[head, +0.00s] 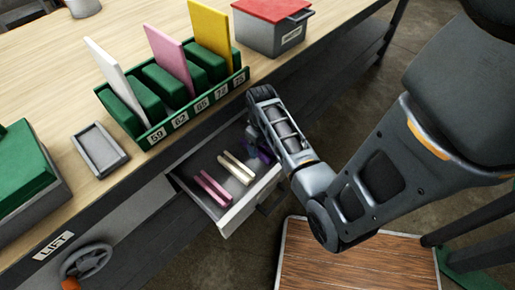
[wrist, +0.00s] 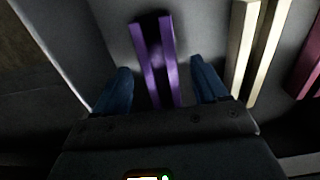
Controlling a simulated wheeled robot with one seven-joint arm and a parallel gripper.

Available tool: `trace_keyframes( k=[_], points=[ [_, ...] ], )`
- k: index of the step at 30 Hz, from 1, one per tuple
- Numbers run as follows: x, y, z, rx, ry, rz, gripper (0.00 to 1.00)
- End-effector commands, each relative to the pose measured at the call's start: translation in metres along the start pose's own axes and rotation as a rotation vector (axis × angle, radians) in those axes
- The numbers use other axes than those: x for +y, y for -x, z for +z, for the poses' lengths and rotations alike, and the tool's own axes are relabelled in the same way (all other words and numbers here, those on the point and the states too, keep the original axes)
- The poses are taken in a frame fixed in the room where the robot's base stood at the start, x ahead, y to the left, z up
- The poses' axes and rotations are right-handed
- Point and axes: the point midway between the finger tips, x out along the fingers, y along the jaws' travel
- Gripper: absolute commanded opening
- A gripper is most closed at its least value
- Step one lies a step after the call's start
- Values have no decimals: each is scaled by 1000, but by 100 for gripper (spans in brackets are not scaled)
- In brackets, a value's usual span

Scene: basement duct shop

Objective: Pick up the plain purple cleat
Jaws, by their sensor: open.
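The purple cleat (wrist: 159,60) lies in the open drawer (head: 255,190). In the wrist view it runs lengthwise between the blue fingertips of my gripper (wrist: 160,92). The gripper is open, with a gap on each side of the cleat. The cleat's near end is hidden behind the gripper body. In the head view only a bit of the purple cleat (head: 266,154) shows beside my arm, which hides the rest and the fingertips. I cannot tell the exact height of the fingers above the drawer floor.
A cream cleat (head: 236,168) and a pink cleat (head: 213,188) lie in the same drawer. The drawer walls are close around. On the bench above stand a green numbered rack (head: 170,128), a grey tray (head: 97,150) and a red-lidded box (head: 270,32).

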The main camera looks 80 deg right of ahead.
Motion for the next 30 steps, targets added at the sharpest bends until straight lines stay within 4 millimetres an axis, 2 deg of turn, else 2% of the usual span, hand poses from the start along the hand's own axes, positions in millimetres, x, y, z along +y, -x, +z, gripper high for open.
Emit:
trace_keyframes(
  k=[4,11,30],
  points=[
    [0,-10,0,0,0,0,72],
    [0,-11,0,1,0,1,71],
    [0,-11,0,1,0,1,12]
  ],
)
